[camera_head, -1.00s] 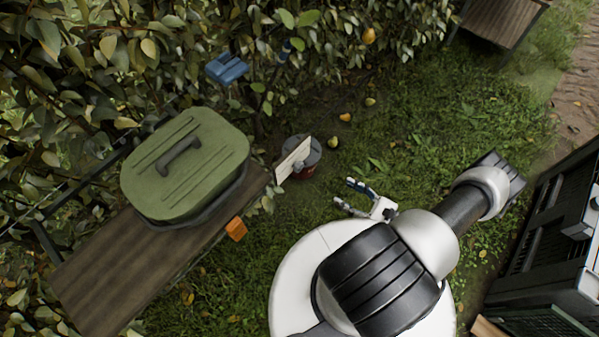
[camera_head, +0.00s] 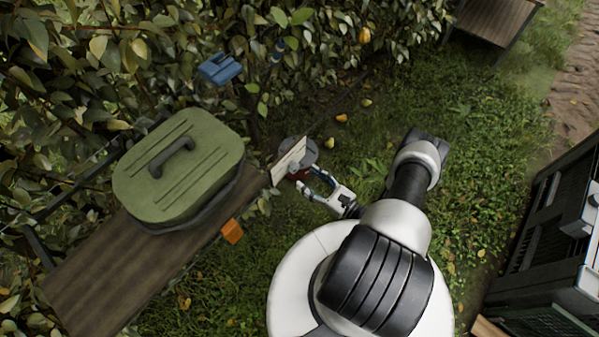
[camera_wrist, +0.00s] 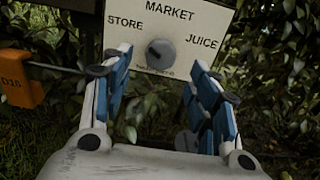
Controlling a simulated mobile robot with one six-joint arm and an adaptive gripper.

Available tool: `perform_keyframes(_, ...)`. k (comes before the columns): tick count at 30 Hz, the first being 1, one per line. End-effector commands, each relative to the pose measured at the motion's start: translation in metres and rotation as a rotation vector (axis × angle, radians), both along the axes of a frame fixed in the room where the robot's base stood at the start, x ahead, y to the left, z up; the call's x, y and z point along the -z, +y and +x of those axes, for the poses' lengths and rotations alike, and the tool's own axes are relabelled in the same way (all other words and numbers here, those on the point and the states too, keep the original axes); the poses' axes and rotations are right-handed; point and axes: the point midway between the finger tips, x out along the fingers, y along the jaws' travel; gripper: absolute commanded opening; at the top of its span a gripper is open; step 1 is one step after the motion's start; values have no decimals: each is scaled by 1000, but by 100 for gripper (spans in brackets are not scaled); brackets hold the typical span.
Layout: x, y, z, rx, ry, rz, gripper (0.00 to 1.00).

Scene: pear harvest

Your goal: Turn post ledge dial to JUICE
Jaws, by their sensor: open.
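The dial (camera_wrist: 160,54) is a round grey knob low on a cream panel (camera_wrist: 128,10) in the wrist view. STORE is lettered at its left, MARKET above and JUICE at its right. A small dark mark on the knob appears to lie toward its upper left; its exact setting is hard to read. In the head view the panel (camera_head: 290,158) shows nearly edge-on at the end of a wooden ledge. My gripper (camera_head: 316,181) is open and faces the panel, also in the wrist view (camera_wrist: 161,66). Its blue-padded fingers flank the dial, apparently without touching it.
A green lidded box (camera_head: 180,165) stands on the wooden ledge (camera_head: 95,270). An orange tag (camera_head: 232,231) hangs at the ledge's edge. A grey-topped drum (camera_head: 311,150) stands behind the panel. Dense hedge lies beyond; dark crates (camera_head: 550,235) are at right. Grass between is open.

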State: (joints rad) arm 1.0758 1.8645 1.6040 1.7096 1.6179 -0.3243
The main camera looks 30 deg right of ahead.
Motion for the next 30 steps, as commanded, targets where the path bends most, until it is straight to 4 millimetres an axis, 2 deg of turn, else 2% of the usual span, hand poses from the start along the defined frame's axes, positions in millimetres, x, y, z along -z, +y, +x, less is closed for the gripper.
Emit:
perform_keyframes(3, 1, 9, 20, -5, 0, 0, 55)
perform_keyframes(10, 1, 16, 43, -2, 1, -1, 55)
perform_keyframes(21, 0, 17, 48, 1, 0, 0, 55)
perform_keyframes(30, 0, 17, 48, 0, 0, 1, 35)
